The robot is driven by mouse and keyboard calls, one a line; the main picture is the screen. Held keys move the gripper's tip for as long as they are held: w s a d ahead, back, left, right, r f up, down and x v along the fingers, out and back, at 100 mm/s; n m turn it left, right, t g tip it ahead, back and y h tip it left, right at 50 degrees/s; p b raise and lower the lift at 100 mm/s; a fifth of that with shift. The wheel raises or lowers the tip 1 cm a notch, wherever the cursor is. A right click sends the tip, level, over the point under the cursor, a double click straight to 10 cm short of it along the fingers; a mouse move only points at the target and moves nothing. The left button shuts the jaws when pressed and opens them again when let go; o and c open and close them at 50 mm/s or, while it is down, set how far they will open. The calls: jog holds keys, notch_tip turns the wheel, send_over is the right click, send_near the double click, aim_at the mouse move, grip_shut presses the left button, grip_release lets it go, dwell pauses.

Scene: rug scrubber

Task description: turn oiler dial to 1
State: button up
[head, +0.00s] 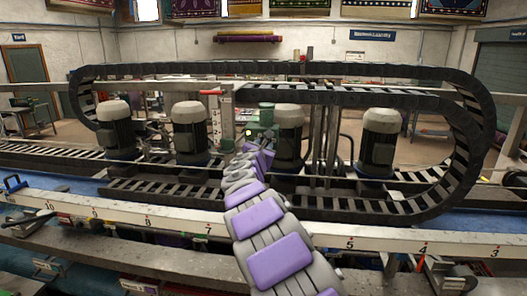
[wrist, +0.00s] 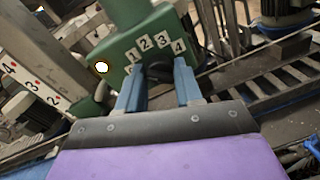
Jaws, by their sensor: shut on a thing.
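The green oiler (wrist: 140,35) fills the upper middle of the wrist view, with white number tags 1, 2, 3 and 4 in an arc on its face. A dark round dial (wrist: 159,71) sits just below the tags. My gripper (wrist: 158,80) has its two blue fingers on either side of the dial and is shut on it. The fingers hide much of the dial, and I cannot tell which number it points to. In the head view the green oiler (head: 266,118) stands beyond the end of my arm, and my fingertips there are hidden or too small to make out.
Motors with pale caps (head: 189,113) stand on both sides of the oiler. A black cable chain (head: 280,72) loops around them. A numbered pale rail (head: 390,240) runs across the front. A round light (wrist: 101,67) glows at the oiler's left.

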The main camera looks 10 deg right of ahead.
jog(key=shift+r+m+b, duration=0.15)
jog(key=shift+m+b, duration=0.35)
jog(key=shift+m, duration=0.5)
jog(key=o, duration=1)
jog(key=shift+s+a, duration=0.1)
jog(key=shift+a, duration=0.1)
jog(key=b+v, duration=0.2)
jog(key=v, duration=1.5)
